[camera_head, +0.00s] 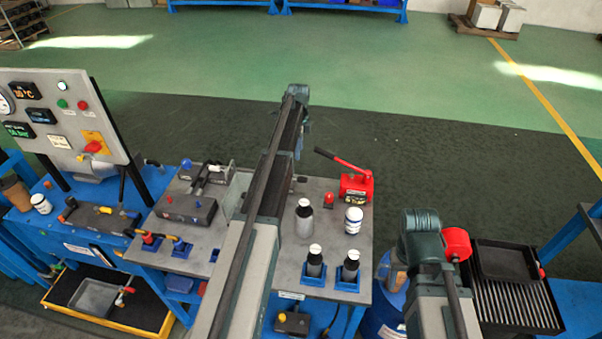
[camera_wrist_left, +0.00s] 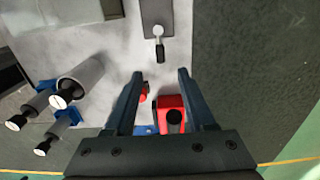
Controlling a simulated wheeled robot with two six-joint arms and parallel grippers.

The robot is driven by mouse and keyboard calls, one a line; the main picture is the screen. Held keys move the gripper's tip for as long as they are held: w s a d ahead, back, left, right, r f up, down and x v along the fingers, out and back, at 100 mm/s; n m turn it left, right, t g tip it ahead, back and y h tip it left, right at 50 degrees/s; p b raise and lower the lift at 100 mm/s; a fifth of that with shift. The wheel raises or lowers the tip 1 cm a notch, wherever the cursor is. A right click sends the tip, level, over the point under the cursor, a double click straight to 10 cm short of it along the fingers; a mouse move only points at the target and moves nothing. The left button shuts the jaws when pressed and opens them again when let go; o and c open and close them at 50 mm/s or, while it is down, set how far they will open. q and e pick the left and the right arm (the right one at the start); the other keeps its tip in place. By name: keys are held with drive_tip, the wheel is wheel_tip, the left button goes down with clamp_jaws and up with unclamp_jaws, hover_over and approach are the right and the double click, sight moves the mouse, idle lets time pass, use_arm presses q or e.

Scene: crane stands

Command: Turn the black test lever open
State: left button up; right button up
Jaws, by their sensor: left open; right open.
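The black test lever (camera_wrist_left: 159,48) shows in the left wrist view, its dark tip pointing down the picture from a grey block (camera_wrist_left: 157,18) on the bench top. In the head view my left arm hides most of it; only a small dark end (camera_head: 300,179) shows beside the arm. My left gripper (camera_wrist_left: 160,75) is open and empty, with its fingertips below the lever tip in the wrist picture and apart from it. In the head view its fingers are hidden behind my arm.
A red hand pump (camera_head: 356,187) and a red button (camera_head: 328,198) are right of the lever in the head view. A grey bottle (camera_head: 304,221), a white jar (camera_head: 353,221) and bottles in blue holders stand nearer. A panel (camera_head: 62,125) stands left.

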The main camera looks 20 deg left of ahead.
sight(299, 177)
use_arm(q)
drive_tip(key=shift+f, duration=0.1)
wheel_tip(299, 177, down, 14)
drive_tip(key=b, duration=1.4)
drive_tip(key=shift+r, duration=0.2)
drive_tip(key=shift+c, duration=0.3)
clamp_jaws()
